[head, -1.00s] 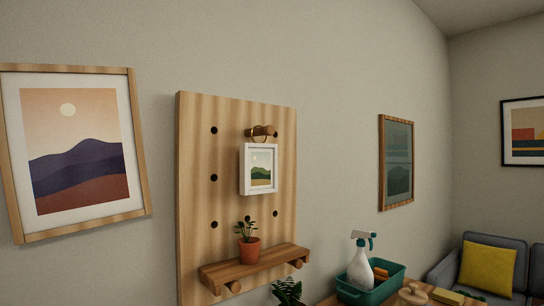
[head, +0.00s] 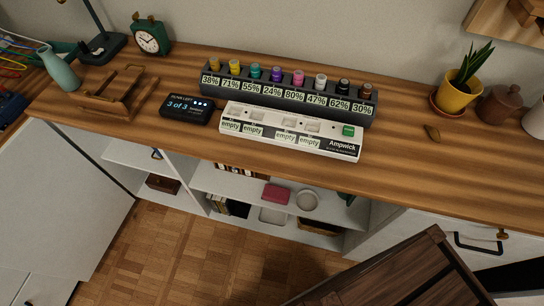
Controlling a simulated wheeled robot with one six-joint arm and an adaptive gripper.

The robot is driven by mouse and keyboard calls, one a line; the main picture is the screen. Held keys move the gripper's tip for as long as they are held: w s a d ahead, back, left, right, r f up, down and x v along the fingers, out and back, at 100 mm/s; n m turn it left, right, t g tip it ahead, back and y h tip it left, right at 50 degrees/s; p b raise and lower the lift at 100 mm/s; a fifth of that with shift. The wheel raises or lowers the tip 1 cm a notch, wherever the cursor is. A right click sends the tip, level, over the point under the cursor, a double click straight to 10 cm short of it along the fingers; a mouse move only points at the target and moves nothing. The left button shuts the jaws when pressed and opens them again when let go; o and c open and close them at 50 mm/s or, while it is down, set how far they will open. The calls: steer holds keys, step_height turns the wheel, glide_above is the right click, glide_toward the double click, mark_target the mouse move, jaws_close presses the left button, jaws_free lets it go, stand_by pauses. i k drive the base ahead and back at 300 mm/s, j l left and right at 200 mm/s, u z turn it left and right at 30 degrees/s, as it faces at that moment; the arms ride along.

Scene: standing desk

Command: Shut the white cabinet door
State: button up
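White cabinetry runs under the wooden desk top. A large white panel (head: 65,190) stands at the left, and an open white shelf bay (head: 135,165) lies beside it. A narrow white upright panel (head: 187,183) with a small dark handle (head: 157,154) is seen nearly edge-on at that bay; I cannot tell whether it is a swung-open door or a divider. A white front (head: 415,230) with a dark handle (head: 475,244) is at the right. My gripper is not in view.
The wooden desk top (head: 410,175) holds a battery rack (head: 285,97), a white charger strip (head: 290,130), a clock (head: 150,38) and a potted plant (head: 456,95). A dark wooden piece of furniture (head: 390,275) blocks the lower right. Parquet floor (head: 165,250) is clear at lower left.

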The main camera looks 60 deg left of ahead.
mark_target(60, 214)
steer(key=k+u, duration=0.25)
steer(key=u, duration=0.15)
steer(key=k+j+u, duration=0.1)
steer(key=k+u, duration=0.15)
steer(key=u, duration=0.15)
steer(key=k+l+u, duration=0.1)
steer(key=l+u, duration=0.15)
steer(key=u, duration=0.2)
steer(key=k+l+u, duration=0.1)
steer(key=l+u, duration=0.15)
steer(key=u, duration=0.2)
steer(key=k+l+u, duration=0.15)
steer(key=u, duration=0.25)
steer(key=i+j+u, duration=0.25)
steer(key=j, duration=0.35)
steer(key=i+j+u, duration=0.25)
steer(key=j, duration=0.3)
steer(key=i+j+u, duration=0.25)
steer(key=j, duration=0.25)
steer(key=i+j+u, duration=0.25)
steer(key=i+j, duration=0.15)
